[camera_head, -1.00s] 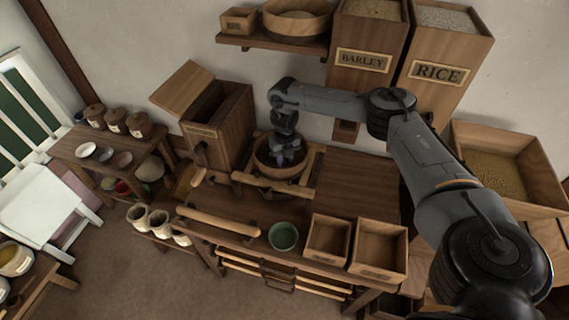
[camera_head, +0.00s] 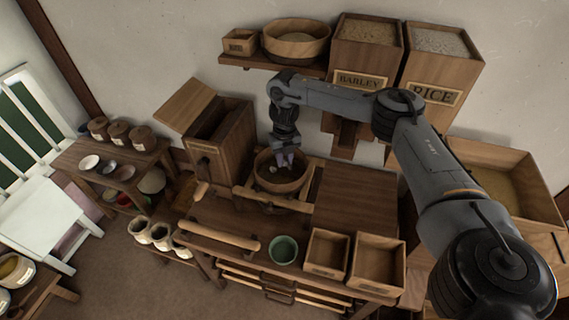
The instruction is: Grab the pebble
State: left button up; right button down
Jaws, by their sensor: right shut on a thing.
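My right gripper (camera_head: 284,160) comes down from the arm over the round wooden bowl (camera_head: 281,184) on the workbench. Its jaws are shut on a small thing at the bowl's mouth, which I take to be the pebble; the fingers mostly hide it. A small pale spot (camera_head: 273,169) shows just left of the fingertips, inside the bowl; I cannot tell whether it is part of the held thing. My left gripper is not in view.
A green bowl (camera_head: 284,249) and two open wooden boxes (camera_head: 325,254) stand at the bench's front. A lidded wooden chest (camera_head: 221,146) is left of the bowl. Barley (camera_head: 360,82) and rice (camera_head: 436,94) bins stand behind. A flat wooden top (camera_head: 355,198) at right is clear.

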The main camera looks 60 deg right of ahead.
aim_at(284, 161)
jog(key=shift+r+p, duration=1.25)
jog(key=shift+r, duration=0.55)
